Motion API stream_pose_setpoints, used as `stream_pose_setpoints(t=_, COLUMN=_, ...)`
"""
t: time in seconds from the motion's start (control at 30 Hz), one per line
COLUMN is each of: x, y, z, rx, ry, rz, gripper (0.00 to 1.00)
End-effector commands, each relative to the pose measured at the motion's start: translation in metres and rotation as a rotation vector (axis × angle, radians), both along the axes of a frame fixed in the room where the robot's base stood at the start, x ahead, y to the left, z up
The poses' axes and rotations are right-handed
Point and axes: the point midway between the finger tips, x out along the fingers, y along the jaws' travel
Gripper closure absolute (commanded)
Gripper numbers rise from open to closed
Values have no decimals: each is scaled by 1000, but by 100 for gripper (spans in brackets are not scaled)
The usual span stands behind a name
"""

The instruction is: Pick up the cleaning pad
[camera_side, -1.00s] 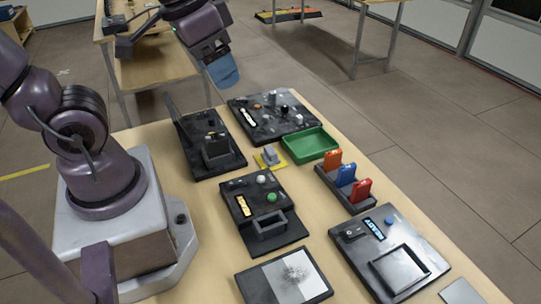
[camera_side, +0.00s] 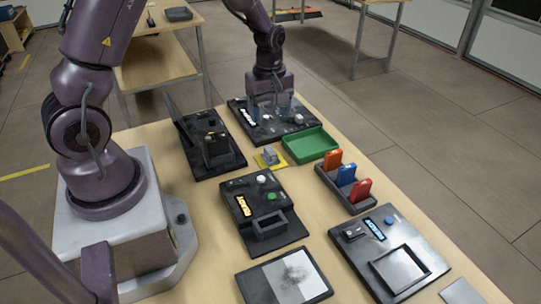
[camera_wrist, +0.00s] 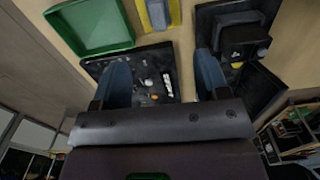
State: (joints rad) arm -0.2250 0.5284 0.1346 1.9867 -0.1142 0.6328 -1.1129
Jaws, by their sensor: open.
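A small grey block on a yellow base, which looks like the cleaning pad (camera_side: 269,155), lies on the table left of the green tray. It also shows at the top edge of the wrist view (camera_wrist: 157,12), partly cut off by the frame. My gripper (camera_side: 270,108) points down over the dark panel (camera_side: 294,126) at the far end of the table, beyond the pad. In the wrist view, its two blue fingers (camera_wrist: 160,75) are wide apart with nothing held between them. Whether the fingertips touch the panel is unclear.
A green tray (camera_side: 330,145) stands just right of the pad. A black device with a raised box (camera_side: 215,150) is at its left. Nearer are a panel with buttons (camera_side: 250,190), a rack of coloured pieces (camera_side: 345,180) and a smudged plate (camera_side: 290,275).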

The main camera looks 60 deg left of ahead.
Motion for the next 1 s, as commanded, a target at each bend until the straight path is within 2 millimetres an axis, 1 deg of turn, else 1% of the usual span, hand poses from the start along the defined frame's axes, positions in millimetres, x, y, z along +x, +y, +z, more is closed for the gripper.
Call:
stream_pose_setpoints(t=0.07, x=0, y=0, z=-6, rx=0, ry=1, rz=24, gripper=32)
stream_pose_setpoints(t=0.13, x=-1, y=0, z=-15, rx=-1, ry=4, rz=31, gripper=32)
stream_pose_setpoints(t=0.3, x=-1, y=0, z=-49, rx=-2, ry=6, rz=29, gripper=32)
stream_pose_setpoints(t=0.4, x=-1, y=0, z=-64, rx=-2, ry=5, rz=27, gripper=32)
stream_pose_setpoints(t=0.5, x=-1, y=-1, z=-74, rx=-2, ry=3, rz=26, gripper=32)
stream_pose_setpoints(t=0.67, x=0, y=0, z=-84, rx=-1, ry=3, rz=26, gripper=32)
stream_pose_setpoints(t=0.9, x=3, y=2, z=-119, rx=-1, ry=4, rz=26, gripper=32)
stream_pose_setpoints(t=1.0, x=3, y=2, z=-127, rx=1, ry=2, rz=26, gripper=32)
